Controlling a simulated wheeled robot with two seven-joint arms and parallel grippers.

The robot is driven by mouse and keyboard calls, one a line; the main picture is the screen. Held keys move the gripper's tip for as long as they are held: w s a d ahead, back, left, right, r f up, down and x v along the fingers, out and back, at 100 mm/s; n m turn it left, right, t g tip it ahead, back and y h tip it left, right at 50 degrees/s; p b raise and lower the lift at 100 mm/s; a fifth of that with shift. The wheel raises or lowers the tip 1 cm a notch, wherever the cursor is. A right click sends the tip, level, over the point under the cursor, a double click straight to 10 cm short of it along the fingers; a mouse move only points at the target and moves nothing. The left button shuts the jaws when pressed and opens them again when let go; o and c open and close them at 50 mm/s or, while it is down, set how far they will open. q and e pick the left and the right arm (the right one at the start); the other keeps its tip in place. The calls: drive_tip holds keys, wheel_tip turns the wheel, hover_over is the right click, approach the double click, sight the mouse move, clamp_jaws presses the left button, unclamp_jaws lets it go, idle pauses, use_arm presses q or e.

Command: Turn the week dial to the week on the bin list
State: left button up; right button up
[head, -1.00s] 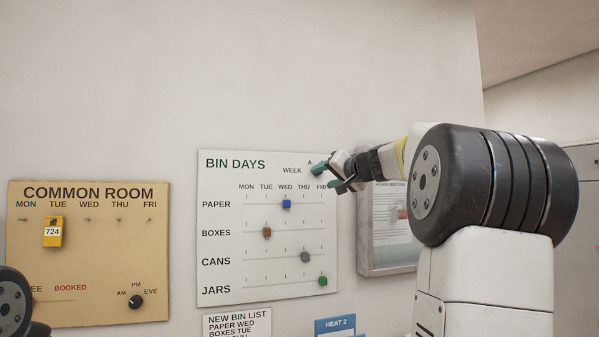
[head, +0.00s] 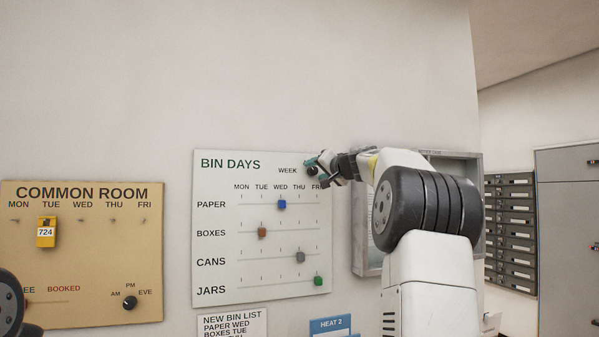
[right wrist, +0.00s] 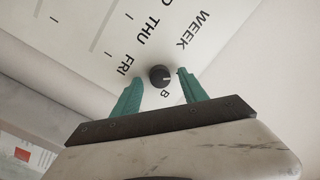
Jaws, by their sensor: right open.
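The week dial (right wrist: 160,76) is a small dark round knob at the upper right of the white BIN DAYS board (head: 215,270). My right gripper (head: 318,168) is open at the dial. In the right wrist view its green fingers (right wrist: 160,92) stand on either side of the knob, with gaps. The bin list (head: 232,322) is below the board; its lower lines, with any week, are cut off. My left gripper is out of view.
A grey-framed notice case (head: 362,255) is right of the BIN DAYS board, partly behind my right arm. Mailboxes (head: 510,230) stand far right.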

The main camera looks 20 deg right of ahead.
drive_tip(key=shift+c, duration=0.4)
clamp_jaws()
drive_tip(key=m, duration=0.3)
drive_tip(key=shift+f+m, duration=0.15)
drive_tip(key=shift+m, duration=0.25)
drive_tip(key=m, duration=0.4)
drive_tip(key=shift+m+t, duration=0.4)
drive_tip(key=m+h, duration=0.1)
drive_tip(key=m, duration=0.2)
drive_tip(key=shift+a+f+m, duration=0.1)
drive_tip(key=shift+f+m, duration=0.05)
drive_tip(key=shift+m, duration=0.25)
drive_tip(key=shift+m+t+h, duration=0.3)
drive_tip(key=shift+m, duration=1.9)
